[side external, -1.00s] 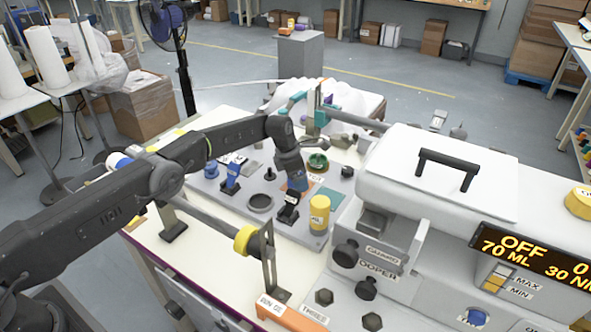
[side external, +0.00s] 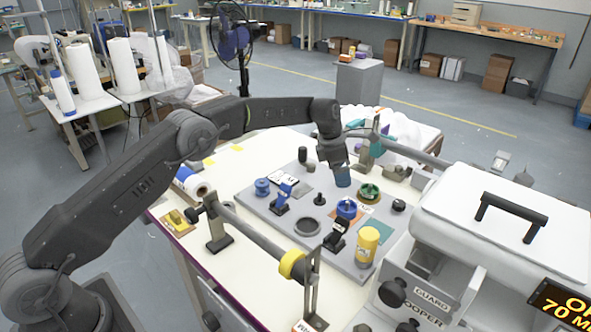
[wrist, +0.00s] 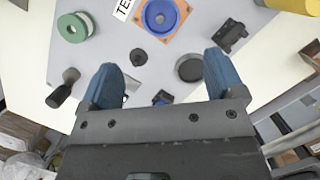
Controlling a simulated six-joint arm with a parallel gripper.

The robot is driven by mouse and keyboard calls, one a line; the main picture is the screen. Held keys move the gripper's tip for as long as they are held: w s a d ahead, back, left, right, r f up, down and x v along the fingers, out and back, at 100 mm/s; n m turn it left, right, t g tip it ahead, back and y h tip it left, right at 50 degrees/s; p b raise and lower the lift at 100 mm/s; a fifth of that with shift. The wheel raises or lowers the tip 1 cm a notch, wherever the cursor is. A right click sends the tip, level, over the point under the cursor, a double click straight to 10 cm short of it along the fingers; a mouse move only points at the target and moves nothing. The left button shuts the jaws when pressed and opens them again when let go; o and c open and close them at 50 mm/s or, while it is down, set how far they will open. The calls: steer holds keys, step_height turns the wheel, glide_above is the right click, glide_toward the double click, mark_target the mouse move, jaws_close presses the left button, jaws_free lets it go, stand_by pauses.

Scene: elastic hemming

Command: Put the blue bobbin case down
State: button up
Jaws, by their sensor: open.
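The blue bobbin case (side external: 346,208) sits on an orange square (side external: 362,211) on the grey work board. In the wrist view the blue bobbin case (wrist: 148,16) is a round blue ring on the orange square (wrist: 183,30), at the top of the picture, with a partly cut-off label beside it. My gripper (side external: 342,180) is raised above and behind the bobbin case, apart from it. In the wrist view my gripper (wrist: 162,70) has its two blue fingers spread wide with nothing between them.
A green spool (side external: 369,192) stands near the bobbin case. A yellow cylinder (side external: 368,246), a black clamp-like part (side external: 337,235) and a dark ring (side external: 307,226) are in front. A long roller bar (side external: 250,237) runs along the near side. The white machine (side external: 470,225) stands to the right.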

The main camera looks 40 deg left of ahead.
steer(key=s+a+r+m+t+y, duration=0.1)
steer(key=s+a+r+m+t, duration=0.1)
steer(key=s+r+m, duration=1.45)
steer(key=s+a+m+t+y, duration=0.1)
steer(key=s+m, duration=0.9)
steer(key=s, duration=1.8)
steer(key=shift+a+f, duration=0.15)
steer(key=shift+f, duration=0.1)
steer(key=shift+m, duration=0.25)
